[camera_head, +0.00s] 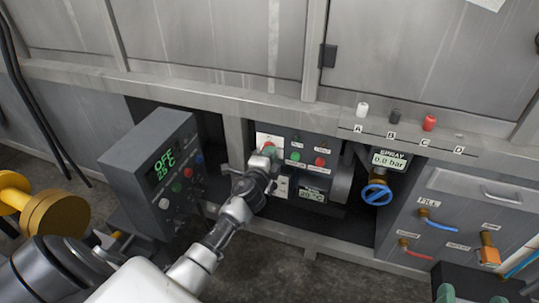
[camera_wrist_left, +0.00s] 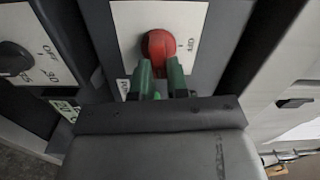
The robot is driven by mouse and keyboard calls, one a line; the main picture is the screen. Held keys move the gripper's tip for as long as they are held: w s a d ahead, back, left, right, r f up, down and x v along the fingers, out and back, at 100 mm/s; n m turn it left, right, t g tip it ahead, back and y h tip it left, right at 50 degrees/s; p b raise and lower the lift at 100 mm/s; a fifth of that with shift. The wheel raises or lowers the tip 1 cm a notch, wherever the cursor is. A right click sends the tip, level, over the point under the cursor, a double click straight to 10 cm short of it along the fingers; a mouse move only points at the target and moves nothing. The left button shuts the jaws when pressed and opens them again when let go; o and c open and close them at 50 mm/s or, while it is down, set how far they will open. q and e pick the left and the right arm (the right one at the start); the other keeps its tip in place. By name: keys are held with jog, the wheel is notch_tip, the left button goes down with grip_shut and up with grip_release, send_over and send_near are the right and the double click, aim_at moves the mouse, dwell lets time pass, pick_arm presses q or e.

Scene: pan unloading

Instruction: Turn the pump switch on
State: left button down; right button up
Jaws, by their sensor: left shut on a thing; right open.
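The pump switch, a red rotary knob (camera_wrist_left: 158,46), sits on a white plate (camera_wrist_left: 205,22) in the left wrist view. My left gripper (camera_wrist_left: 160,76) has its green fingers at the lower part of the knob and is shut on it. In the head view the left gripper (camera_head: 268,153) reaches the upper left of the control panel (camera_head: 308,143) and mostly hides the knob. The label beside the knob is too small to read surely. My right gripper (camera_head: 472,296) shows only green fingertips at the bottom right edge, apart and empty.
Green and red buttons lie right of the gripper. A blue valve wheel (camera_head: 376,193) sits below the spray display (camera_head: 389,160), which reads 0.0 bar. A frame ledge runs above.

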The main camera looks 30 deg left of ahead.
pick_arm(q)
jog(key=shift+f+m, duration=0.2)
jog(key=shift+m, duration=0.4)
pick_arm(e)
jog(key=shift+r, duration=0.1)
pick_arm(q)
jog(key=c, duration=1.1)
grip_release()
jog(key=p+v, duration=0.1)
jog(key=v, duration=1)
pick_arm(e)
jog(key=f+g, duration=0.1)
jog(key=f+g+h, duration=0.1)
jog(key=f, duration=0.1)
jog(key=s+d+f+g, duration=0.1)
jog(key=shift+f+g, duration=0.2)
jog(key=shift+g, duration=0.1)
